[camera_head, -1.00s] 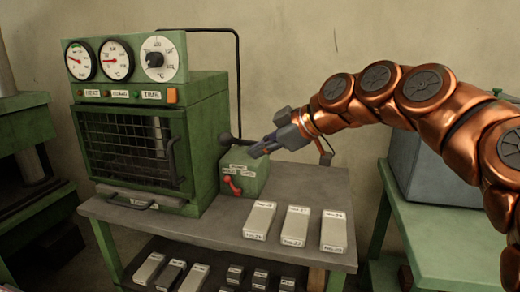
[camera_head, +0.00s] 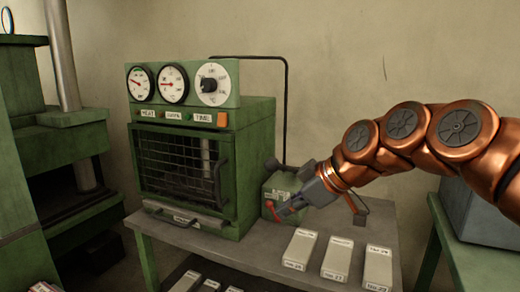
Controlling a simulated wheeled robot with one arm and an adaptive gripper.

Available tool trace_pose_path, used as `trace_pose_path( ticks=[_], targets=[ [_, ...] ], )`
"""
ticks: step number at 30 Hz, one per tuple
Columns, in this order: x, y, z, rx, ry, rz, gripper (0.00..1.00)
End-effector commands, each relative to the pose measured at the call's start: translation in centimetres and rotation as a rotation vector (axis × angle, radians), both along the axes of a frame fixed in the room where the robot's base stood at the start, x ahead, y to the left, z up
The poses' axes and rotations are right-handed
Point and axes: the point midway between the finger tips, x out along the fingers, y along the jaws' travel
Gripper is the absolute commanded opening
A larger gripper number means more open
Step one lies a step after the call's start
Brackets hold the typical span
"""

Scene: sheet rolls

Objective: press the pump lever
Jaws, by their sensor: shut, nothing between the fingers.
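A small green pump box (camera_head: 270,189) stands on the grey table, right of the oven. A red lever (camera_head: 270,207) shows on its front. A dark lever with a round knob (camera_head: 272,164) sticks up at the box's upper left. No label I can read says which one is the pump lever. My gripper (camera_head: 284,212) is shut and empty, reaching in from the right with its tips pointing down-left. It overlaps the box's front right part, just right of the red lever. I cannot tell whether it touches.
The green oven (camera_head: 255,140) with gauges and a barred door stands left of the box. Several pale labelled blocks (camera_head: 338,258) lie on the grey table (camera_head: 218,262) in front. A green press (camera_head: 60,140) is at far left.

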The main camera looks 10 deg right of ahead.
Motion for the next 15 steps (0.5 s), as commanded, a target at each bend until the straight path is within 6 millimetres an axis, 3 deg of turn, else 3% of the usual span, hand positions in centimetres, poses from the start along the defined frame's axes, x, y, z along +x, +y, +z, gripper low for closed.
trace_pose_path(
  ticks=[3,6,11,15],
  targets=[
    [-4.2,2.9,-4.9,-0.046,0.195,-0.063,0.00],
    [-8.0,4.0,-9.2,-0.091,0.364,-0.157,0.00],
    [-14.8,3.7,-15.7,-0.178,0.617,-0.369,0.00],
    [-20.6,2.0,-20.2,-0.253,0.798,-0.588,0.00]
  ],
)
